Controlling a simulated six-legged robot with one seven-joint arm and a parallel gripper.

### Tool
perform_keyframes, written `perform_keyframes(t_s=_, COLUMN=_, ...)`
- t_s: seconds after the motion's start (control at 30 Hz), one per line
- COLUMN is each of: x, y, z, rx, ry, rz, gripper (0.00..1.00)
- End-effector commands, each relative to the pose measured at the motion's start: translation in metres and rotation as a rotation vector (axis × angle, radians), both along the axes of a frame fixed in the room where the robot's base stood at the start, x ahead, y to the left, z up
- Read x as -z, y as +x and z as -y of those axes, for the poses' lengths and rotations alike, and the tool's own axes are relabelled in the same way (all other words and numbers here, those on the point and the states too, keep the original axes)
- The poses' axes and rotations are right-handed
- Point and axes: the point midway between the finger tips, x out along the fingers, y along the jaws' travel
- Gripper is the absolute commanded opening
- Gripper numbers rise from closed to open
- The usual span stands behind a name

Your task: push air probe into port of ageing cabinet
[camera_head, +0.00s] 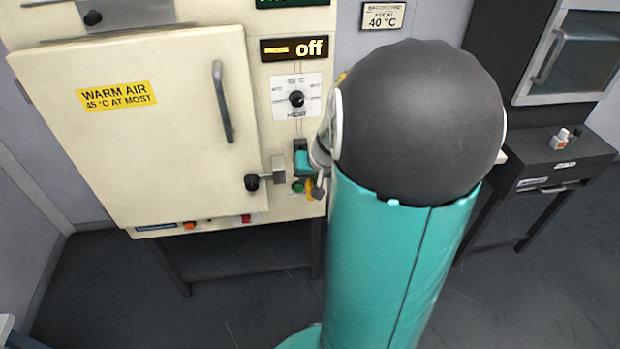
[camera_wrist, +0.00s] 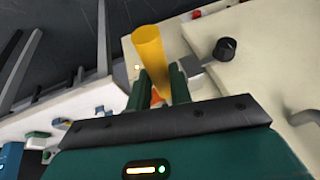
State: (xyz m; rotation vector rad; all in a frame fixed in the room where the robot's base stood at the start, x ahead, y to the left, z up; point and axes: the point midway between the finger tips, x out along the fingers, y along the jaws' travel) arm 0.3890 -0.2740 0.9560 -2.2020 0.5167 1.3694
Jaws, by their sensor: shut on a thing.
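The yellow air probe (camera_wrist: 149,48) is held between the two green fingers of my gripper (camera_wrist: 162,86) in the wrist view. Its rounded body stands out beyond the fingertips, with an orange part showing between the fingers. In the head view, a small yellow part of the probe (camera_head: 315,190) shows beside my arm, in front of the lower right panel of the cream ageing cabinet (camera_head: 150,165). I cannot make out the port in either view; my arm covers part of the panel. Whether the probe touches the cabinet cannot be told.
The cabinet door is shut, with a grey handle (camera_head: 222,102) and a latch with a black knob (camera_head: 252,182) close left of my gripper. A heat dial (camera_head: 297,98) and an "off" display (camera_head: 295,48) sit above. A dark side table (camera_head: 555,160) stands at right.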

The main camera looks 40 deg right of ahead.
Motion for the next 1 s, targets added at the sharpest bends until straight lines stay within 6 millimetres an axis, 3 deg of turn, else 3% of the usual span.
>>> perform_keyframes(t_s=1.0, x=0.0, y=0.019, z=0.013, rx=0.0, ry=0.0, rz=0.0, gripper=0.0)
